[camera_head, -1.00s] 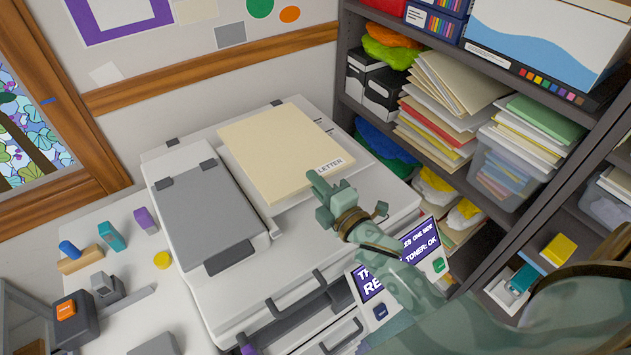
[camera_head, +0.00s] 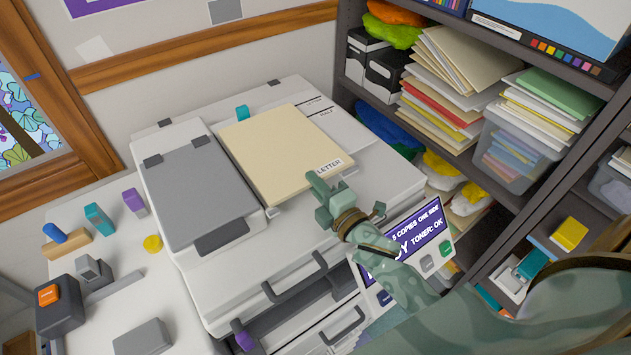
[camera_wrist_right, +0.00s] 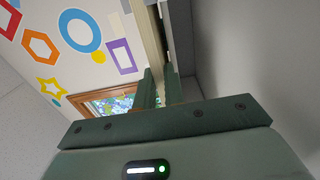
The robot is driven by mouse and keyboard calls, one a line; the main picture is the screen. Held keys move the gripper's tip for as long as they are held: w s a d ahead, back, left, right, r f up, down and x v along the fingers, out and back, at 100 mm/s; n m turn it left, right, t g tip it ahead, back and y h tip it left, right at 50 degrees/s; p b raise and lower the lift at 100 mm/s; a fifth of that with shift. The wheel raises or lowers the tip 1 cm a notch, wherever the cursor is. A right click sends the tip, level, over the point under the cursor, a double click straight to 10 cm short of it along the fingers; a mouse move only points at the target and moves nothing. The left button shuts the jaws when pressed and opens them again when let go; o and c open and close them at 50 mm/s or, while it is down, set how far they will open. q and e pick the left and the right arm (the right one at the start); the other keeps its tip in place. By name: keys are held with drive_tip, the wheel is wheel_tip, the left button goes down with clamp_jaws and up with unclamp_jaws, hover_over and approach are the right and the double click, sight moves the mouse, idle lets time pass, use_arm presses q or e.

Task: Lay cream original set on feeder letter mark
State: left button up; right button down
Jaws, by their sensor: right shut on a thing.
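The cream original set (camera_head: 268,150) shows in the head view over the right part of the copier top (camera_head: 385,165), beside the grey lid (camera_head: 185,195). A white LETTER label (camera_head: 329,166) shows at its near right corner. My right gripper (camera_head: 318,185) is shut on the set's near edge. In the right wrist view the set is a pale strip (camera_wrist_right: 153,45) running between the fingers (camera_wrist_right: 158,88). Marks, one reading HALF (camera_head: 325,113), show on the feeder beyond the set. Whether the set touches the surface is unclear. My left gripper is not in view.
A teal piece (camera_head: 242,112) stands at the set's far edge. The copier's display panel (camera_head: 425,228) is partly behind my right arm. Shelves of paper and bins (camera_head: 440,90) rise at the right. A side table (camera_head: 110,270) at the left holds small items.

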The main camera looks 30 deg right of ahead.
drive_tip(key=shift+f, duration=0.25)
drive_tip(key=c, duration=1.4)
unclamp_jaws()
drive_tip(key=shift+f, duration=0.1)
drive_tip(key=s+d+b, duration=0.2)
drive_tip(key=s+b, duration=0.1)
drive_tip(key=s, duration=1.3)
drive_tip(key=shift+d, duration=0.15)
drive_tip(key=shift+s, duration=0.2)
